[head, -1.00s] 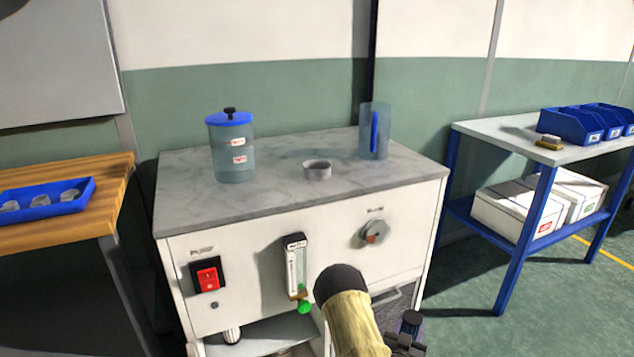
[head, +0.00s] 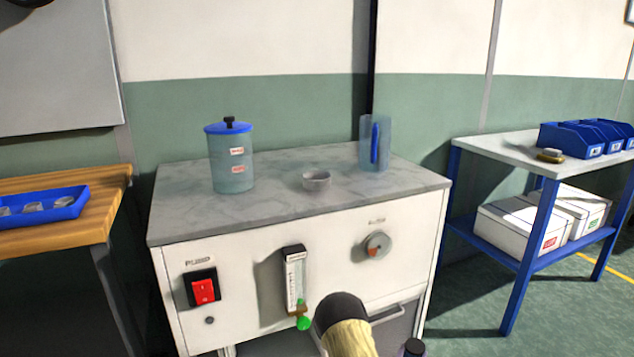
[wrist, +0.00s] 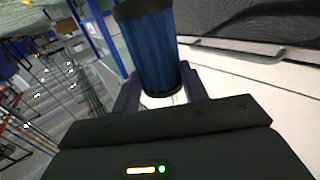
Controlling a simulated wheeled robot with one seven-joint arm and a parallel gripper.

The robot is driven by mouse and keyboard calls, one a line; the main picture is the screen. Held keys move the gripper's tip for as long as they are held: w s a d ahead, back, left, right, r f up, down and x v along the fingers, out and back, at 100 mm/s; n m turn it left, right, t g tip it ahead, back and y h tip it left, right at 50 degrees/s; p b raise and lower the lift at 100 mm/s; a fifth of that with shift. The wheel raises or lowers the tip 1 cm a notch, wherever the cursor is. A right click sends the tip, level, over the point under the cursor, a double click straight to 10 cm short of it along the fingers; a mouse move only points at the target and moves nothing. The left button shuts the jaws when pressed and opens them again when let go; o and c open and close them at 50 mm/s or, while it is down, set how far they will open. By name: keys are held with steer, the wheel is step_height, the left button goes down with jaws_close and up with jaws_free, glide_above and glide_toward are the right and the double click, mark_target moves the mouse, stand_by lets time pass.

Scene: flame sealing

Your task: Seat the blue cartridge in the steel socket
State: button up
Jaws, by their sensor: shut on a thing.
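The blue cartridge (wrist: 150,48), a dark blue cylinder with black end bands, is in the wrist view, with its top cut off by the frame. My gripper (wrist: 160,92) is shut on it, one dark finger at each side. A short grey ring-shaped cup (head: 317,180), which looks like the steel socket, stands on the marble top in the head view and looks empty. In the head view the held cartridge is not clearly visible. Its distance from the socket cannot be told.
A blue-lidded canister (head: 231,158) stands left of the socket, and a clear blue-handled jug (head: 375,145) behind right. The white cabinet (head: 240,262) has a red switch, flow meter and knob on its front. A wooden table (head: 70,222) is left, a blue-framed table (head: 500,145) right.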

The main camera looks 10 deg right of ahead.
steer(key=w+a+r+n+t+y+p, duration=0.1)
steer(key=w+a+n+t+y+p, duration=0.1)
steer(key=a, duration=0.8)
steer(key=w+a+r+n+t+y+p, duration=0.1)
steer(key=a+r+n+y+p, duration=0.1)
steer(key=a+n+y+p, duration=0.3)
steer(key=a+y+p, duration=0.1)
steer(key=a+y, duration=0.3)
steer(key=a, duration=0.2)
steer(key=shift+w+a+n+t+p, duration=0.3)
steer(key=shift+w+t+p, duration=0.05)
steer(key=shift+w+t, duration=0.05)
steer(key=shift+d+f, duration=0.1)
